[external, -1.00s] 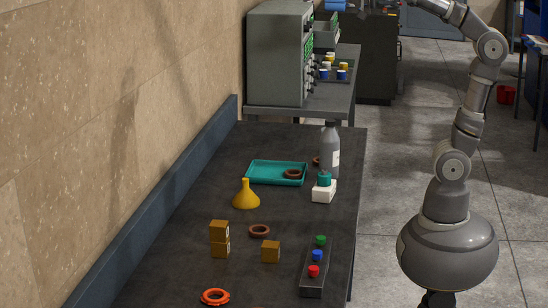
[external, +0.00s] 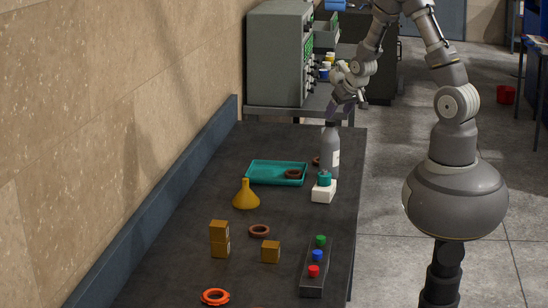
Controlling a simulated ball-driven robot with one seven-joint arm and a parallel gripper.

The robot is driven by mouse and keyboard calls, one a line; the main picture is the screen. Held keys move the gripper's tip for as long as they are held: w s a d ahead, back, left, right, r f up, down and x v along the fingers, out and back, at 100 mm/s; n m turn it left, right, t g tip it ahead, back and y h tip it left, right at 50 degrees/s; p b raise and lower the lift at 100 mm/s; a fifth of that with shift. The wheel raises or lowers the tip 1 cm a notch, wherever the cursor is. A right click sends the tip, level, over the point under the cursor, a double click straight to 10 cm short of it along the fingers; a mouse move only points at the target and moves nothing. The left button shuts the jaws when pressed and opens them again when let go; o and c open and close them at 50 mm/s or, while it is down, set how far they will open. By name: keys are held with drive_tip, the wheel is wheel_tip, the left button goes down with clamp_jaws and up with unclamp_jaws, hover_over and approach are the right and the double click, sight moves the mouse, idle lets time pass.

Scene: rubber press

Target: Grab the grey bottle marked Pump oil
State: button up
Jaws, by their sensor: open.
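The grey bottle (external: 329,150) stands upright near the right edge of the dark table, with a dark cap and a pale label whose writing is too small to read. My gripper (external: 333,112) is open and empty, pointing down just above the bottle's cap. I cannot tell whether the fingertips touch the cap.
A white block with a teal top (external: 323,190) stands just in front of the bottle. A teal tray (external: 262,179) with a brown ring lies to its left.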

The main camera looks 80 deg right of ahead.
sight(331, 121)
drive_tip(key=shift+w+d+f, duration=0.15)
drive_tip(key=shift+w+f, duration=0.05)
drive_tip(key=shift+f, duration=0.35)
drive_tip(key=x, duration=0.3)
drive_tip(key=b+x, duration=0.1)
drive_tip(key=x, duration=0.2)
drive_tip(key=shift+w+d+f, duration=0.1)
drive_tip(key=shift+w+d, duration=0.2)
drive_tip(key=shift+d, duration=0.2)
clamp_jaws()
